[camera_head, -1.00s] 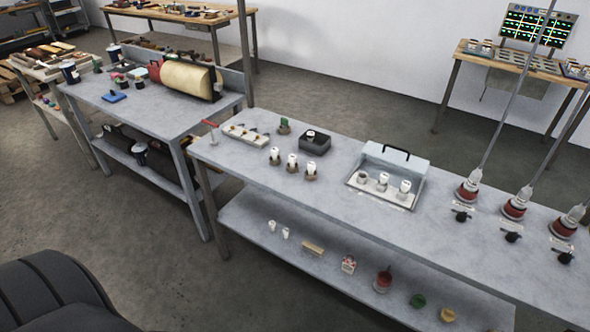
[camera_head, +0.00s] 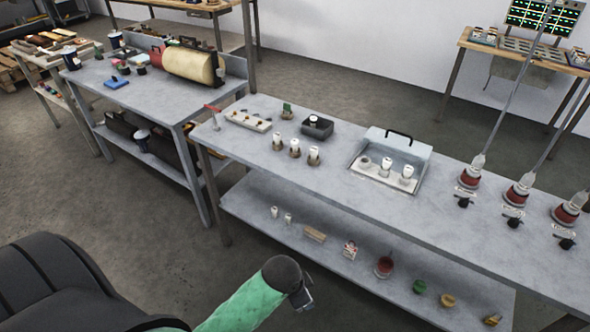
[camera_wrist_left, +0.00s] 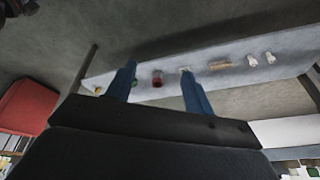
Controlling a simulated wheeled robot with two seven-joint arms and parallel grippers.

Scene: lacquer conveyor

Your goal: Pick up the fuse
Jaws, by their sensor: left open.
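Several white fuse-like pieces are in the head view; I cannot tell which one the task means. Three white pieces (camera_head: 294,148) stand in brown holders on the workbench. Two white pieces (camera_head: 386,166) stand in the open-fronted box (camera_head: 413,149), beside a grey socket (camera_head: 365,162) with no white top. Two small white pieces (camera_head: 281,215) are on the lower shelf and also show in the left wrist view (camera_wrist_left: 260,58). My left gripper (camera_head: 304,297) is in front of the bench, apart from everything; its blue fingers (camera_wrist_left: 160,85) are spread and empty.
The lower shelf (camera_head: 330,235) also holds a tan block (camera_head: 315,235), a red-and-white carton (camera_head: 349,250), a red pot (camera_head: 384,266) and small coloured pieces. A black box (camera_head: 317,127) and red-based posts (camera_head: 467,178) stand on the bench (camera_head: 240,150).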

